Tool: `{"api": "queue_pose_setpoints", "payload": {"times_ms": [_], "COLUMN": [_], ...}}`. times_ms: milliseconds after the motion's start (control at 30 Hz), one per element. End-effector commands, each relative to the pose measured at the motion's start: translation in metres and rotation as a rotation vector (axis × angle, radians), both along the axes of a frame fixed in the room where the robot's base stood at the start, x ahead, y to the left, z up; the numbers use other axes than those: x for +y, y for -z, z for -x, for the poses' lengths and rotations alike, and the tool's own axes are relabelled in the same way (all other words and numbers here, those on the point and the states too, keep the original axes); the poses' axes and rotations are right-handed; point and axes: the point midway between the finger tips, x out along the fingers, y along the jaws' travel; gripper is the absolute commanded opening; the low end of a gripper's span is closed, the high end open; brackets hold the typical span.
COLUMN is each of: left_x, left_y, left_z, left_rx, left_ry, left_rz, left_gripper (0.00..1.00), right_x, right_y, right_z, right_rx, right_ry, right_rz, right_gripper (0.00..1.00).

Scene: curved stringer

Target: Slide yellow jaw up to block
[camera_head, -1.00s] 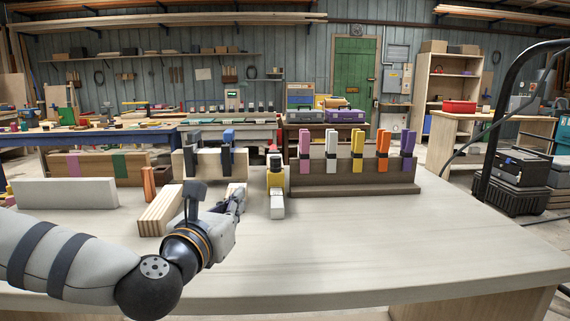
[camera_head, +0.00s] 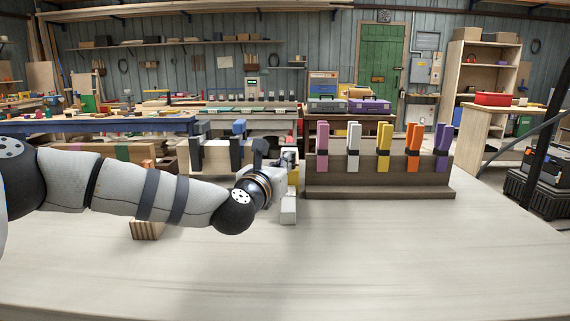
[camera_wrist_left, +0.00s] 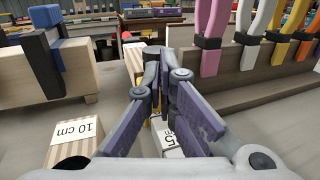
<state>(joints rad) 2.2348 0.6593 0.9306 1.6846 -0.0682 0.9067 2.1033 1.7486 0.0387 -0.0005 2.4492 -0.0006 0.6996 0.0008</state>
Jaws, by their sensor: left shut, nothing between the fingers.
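The yellow jaw (camera_head: 293,176) is a small yellow part behind a pale block (camera_head: 288,208) on the bench, right of my left wrist. My left gripper (camera_head: 281,170) reaches in from the left at this spot and hides part of it. In the left wrist view the gripper (camera_wrist_left: 154,55) has its grey-purple fingers brought together at the tips, with nothing held. A labelled pale block (camera_wrist_left: 166,138) shows below the fingers, with a sliver of yellow (camera_wrist_left: 153,110) beside it. Whether the fingers touch the yellow jaw cannot be told. My right gripper is out of view.
A dark wooden rack (camera_head: 400,188) with several coloured clamps stands close on the right. A pale board with dark and blue clamps (camera_head: 215,157) stands behind left. The front bench top (camera_head: 370,260) is clear.

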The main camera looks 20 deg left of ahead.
Motion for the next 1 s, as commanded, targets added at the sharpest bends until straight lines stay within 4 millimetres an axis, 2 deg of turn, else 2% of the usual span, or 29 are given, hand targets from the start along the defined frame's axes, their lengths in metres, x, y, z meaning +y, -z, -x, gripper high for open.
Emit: {"api": "queue_pose_setpoints", "payload": {"times_ms": [133,467,633,1000], "left_x": [0.0,0.0,0.001,0.001], "left_y": [0.001,0.0,0.01,0.0], "left_z": [-0.011,-0.012,-0.025,-0.027], "left_rx": [0.001,0.001,0.009,0.0], "left_ry": [0.0,0.0,-0.001,0.0], "left_rz": [0.0,0.0,0.003,0.0], "left_gripper": [0.0,0.0,0.0,0.0], "right_x": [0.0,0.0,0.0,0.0], "right_y": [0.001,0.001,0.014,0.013], "right_z": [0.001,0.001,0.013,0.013], "right_rx": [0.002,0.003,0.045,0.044], "right_ry": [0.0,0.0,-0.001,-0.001], "right_rz": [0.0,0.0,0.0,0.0], "right_gripper": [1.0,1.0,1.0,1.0]}}
